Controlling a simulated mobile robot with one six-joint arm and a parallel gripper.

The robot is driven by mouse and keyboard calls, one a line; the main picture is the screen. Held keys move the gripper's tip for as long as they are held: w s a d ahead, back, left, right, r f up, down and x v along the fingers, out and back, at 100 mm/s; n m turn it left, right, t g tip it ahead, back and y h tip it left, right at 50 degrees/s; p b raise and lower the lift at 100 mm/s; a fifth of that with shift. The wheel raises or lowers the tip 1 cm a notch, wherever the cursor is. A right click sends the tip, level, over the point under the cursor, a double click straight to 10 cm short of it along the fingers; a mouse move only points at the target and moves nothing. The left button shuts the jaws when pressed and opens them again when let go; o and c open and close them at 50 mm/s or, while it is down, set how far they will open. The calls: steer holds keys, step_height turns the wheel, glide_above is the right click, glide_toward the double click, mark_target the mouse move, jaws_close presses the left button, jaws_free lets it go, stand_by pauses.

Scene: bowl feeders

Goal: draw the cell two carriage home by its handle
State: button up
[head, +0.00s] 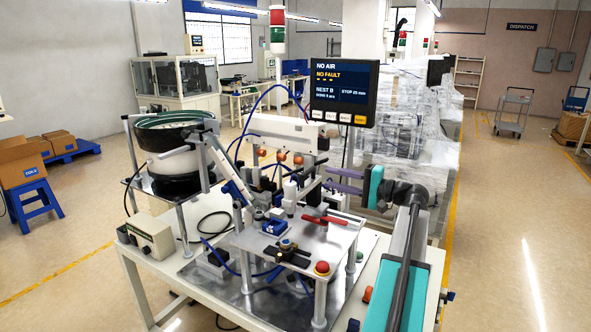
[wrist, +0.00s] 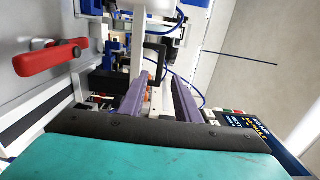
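My gripper (head: 328,178) reaches in from the right over the bench, its two purple-grey fingers apart. In the head view I cannot clearly pick out this handle among the fixtures. No cell label is readable.
A red lever (head: 323,220) lies on the raised fixture plate (head: 325,245), left of the fingers in the wrist view (wrist: 50,58). A display (head: 344,93) reading NO AIR, NO FAULT stands behind my gripper. A bowl feeder (head: 172,150) and a red button (head: 322,267) are also on the bench.

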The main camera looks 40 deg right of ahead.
steer(key=shift+w, duration=0.15)
steer(key=p+x, duration=0.4)
steer(key=x, duration=0.9)
steer(key=shift+w+p, duration=0.25)
steer(key=shift+p, duration=0.15)
jaws_close()
